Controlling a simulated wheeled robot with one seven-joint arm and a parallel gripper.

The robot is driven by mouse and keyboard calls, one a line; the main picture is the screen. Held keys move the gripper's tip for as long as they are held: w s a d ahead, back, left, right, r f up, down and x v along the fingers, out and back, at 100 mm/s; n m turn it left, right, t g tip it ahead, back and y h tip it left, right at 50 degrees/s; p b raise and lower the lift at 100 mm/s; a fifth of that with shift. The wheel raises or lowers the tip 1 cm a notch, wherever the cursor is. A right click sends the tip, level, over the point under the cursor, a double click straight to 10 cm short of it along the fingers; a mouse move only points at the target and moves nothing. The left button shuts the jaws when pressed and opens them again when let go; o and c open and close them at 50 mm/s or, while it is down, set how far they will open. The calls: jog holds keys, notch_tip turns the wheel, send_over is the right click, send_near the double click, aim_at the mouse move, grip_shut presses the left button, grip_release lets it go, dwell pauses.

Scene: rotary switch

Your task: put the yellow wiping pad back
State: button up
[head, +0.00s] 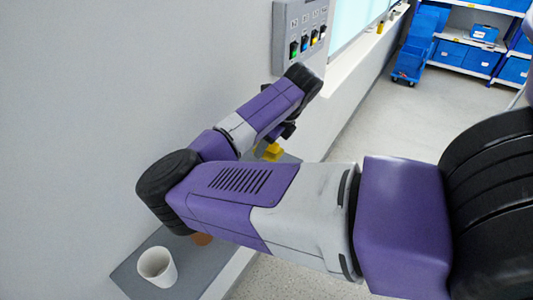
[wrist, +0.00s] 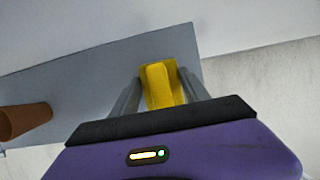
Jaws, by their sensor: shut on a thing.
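The yellow wiping pad (wrist: 160,82) is between the two fingers of my gripper (wrist: 160,92) in the wrist view. My gripper is shut on it. The pad is near the end of the grey shelf (wrist: 90,75), and I cannot tell whether it touches the surface. In the head view, part of the yellow pad (head: 272,152) shows just beyond my arm, near the far end of the shelf (head: 130,273). My arm hides most of the gripper and the middle of the shelf there.
A white cup (head: 157,267) stands on the near end of the shelf. A brown-orange object (head: 202,239) is beside it, partly hidden; it also shows in the wrist view (wrist: 22,121). A switch panel (head: 302,33) is on the wall. Blue bins (head: 465,55) stand far right.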

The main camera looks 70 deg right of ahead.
aim_at(266, 155)
jog(key=shift+f, duration=2.05)
jog(key=shift+f, duration=0.1)
jog(key=o, duration=1.3)
